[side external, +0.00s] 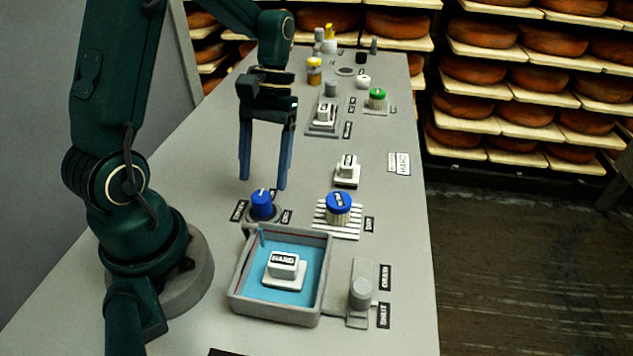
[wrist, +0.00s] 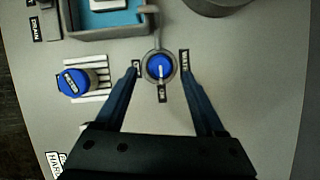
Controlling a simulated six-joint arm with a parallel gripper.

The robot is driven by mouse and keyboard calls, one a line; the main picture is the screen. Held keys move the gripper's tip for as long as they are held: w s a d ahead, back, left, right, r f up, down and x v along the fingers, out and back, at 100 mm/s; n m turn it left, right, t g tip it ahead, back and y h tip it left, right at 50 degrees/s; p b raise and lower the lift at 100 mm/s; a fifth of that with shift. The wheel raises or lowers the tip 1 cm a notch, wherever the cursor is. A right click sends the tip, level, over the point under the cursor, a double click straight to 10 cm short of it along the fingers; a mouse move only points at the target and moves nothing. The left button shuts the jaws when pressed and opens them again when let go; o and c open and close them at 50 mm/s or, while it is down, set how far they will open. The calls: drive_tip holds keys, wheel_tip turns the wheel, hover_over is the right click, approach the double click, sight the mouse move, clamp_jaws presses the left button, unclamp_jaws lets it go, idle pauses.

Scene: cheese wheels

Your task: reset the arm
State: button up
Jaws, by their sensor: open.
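My gripper (side external: 264,185) is open, its two blue-tipped fingers pointing down above the grey table (side external: 200,195). In the side view the fingers are above and behind a blue knob (side external: 262,204). In the wrist view the gripper (wrist: 160,75) has its fingers on either side of that blue knob (wrist: 159,66), with gaps to both. Nothing is held between the fingers. How high the fingertips are above the knob is hard to tell.
A grey tray (side external: 239,290) with a blue inside holds a white block labelled HARD (side external: 284,268). A blue-capped jar (side external: 339,208) stands on a slatted rack. Other blocks and jars stand farther back. Shelves of cheese wheels (side external: 475,70) line the right.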

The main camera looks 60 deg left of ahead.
drive_tip(key=shift+r, duration=0.1)
drive_tip(key=shift+w+d+r, duration=0.2)
drive_tip(key=shift+r, duration=0.1)
drive_tip(key=s+d+r+m+t+y, duration=0.2)
drive_tip(key=s+d+r+m+t, duration=0.2)
drive_tip(key=d+r+m+t, duration=0.3)
drive_tip(key=shift+s+d+r+t+y, duration=0.35)
drive_tip(key=shift+r+t, duration=0.55)
drive_tip(key=shift+t, duration=0.2)
